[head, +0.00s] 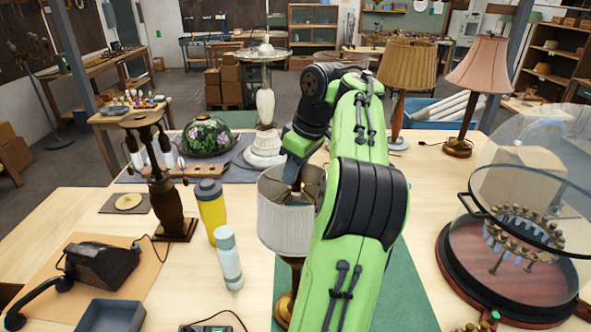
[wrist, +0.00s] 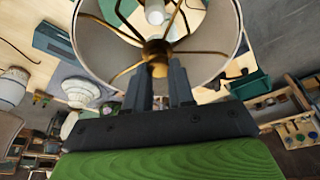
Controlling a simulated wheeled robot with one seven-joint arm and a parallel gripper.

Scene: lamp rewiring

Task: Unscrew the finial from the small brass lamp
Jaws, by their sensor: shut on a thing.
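The small brass lamp has a pale pleated shade (head: 284,228) and stands on the green mat (head: 404,295). Part of its brass base (head: 284,308) shows below the shade, beside my arm. My gripper (head: 297,187) reaches down into the shade's open top. In the wrist view, the brass spider arms meet at a hub (wrist: 156,48), with a white bulb (wrist: 155,12) beyond. My gripper's fingertips (wrist: 159,66) are at that hub, shut on the finial, which is mostly hidden between them. The shade's rim (wrist: 88,62) surrounds the fingers' work area.
A yellow bottle (head: 211,208) and a pale green-capped bottle (head: 228,262) stand close left of the shade. A black telephone (head: 98,266) and dark wooden lamp body (head: 167,195) are farther left. A large glass dome (head: 535,170) stands right. Bare bench lies between the mat and dome.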

